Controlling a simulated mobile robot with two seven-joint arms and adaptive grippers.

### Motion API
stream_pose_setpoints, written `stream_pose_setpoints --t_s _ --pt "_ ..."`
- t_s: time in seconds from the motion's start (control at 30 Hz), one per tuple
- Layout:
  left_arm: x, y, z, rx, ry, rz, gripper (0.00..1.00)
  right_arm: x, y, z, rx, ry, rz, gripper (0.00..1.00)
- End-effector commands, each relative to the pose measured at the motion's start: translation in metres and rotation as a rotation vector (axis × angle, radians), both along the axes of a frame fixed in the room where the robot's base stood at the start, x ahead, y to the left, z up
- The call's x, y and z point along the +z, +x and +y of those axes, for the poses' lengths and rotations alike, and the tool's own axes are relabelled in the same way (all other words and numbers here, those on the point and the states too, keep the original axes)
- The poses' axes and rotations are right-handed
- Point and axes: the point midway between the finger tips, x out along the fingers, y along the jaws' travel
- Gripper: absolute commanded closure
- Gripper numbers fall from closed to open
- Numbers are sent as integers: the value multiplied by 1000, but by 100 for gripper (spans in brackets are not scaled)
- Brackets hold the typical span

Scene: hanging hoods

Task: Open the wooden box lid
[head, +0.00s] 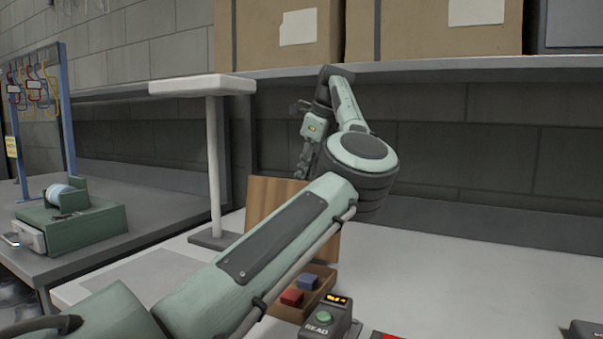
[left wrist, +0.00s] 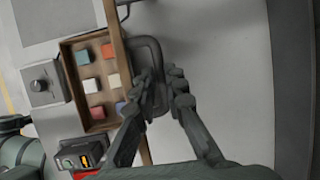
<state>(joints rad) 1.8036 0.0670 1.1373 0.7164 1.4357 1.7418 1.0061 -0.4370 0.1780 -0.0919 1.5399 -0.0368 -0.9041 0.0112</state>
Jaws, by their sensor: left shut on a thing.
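The wooden box (head: 327,287) stands on the light tabletop, partly hidden by my left arm. Its striped wooden lid (head: 268,197) stands raised, roughly upright, behind the arm. In the left wrist view the open box (left wrist: 68,75) holds several red, blue and pale blocks, and the lid (left wrist: 118,62) shows nearly edge-on. My left gripper (head: 303,163) is at the lid's upper right. In the left wrist view its fingers (left wrist: 160,84) are around the dark looped handle (left wrist: 150,50) on the lid and shut on it. My right gripper is not in view.
A device marked READ (head: 324,322) with a green button stands close in front of the box. A grey knob unit (left wrist: 42,84) is beside the box. A white T-shaped stand (head: 214,150) rises behind. Cardboard boxes (head: 290,35) sit on a shelf above.

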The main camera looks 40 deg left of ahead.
Motion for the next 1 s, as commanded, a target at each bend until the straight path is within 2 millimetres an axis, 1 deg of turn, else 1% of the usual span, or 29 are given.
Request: stream_pose_setpoints --t_s 0.03,0.17,0.2,0.3,0.37,0.87,1.0 --pt "3 10 0 -21 17 -29 100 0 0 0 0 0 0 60" --pt "3 10 0 -22 17 -28 100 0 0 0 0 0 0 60" --pt "3 10 0 -22 17 -29 86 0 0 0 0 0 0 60" --pt "3 10 0 -23 17 -28 74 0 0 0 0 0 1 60" --pt "2 10 0 -23 16 -27 68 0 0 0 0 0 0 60" --pt "1 8 1 -19 15 -23 68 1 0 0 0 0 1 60" --pt "7 9 -1 -19 16 -25 68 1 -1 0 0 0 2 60"
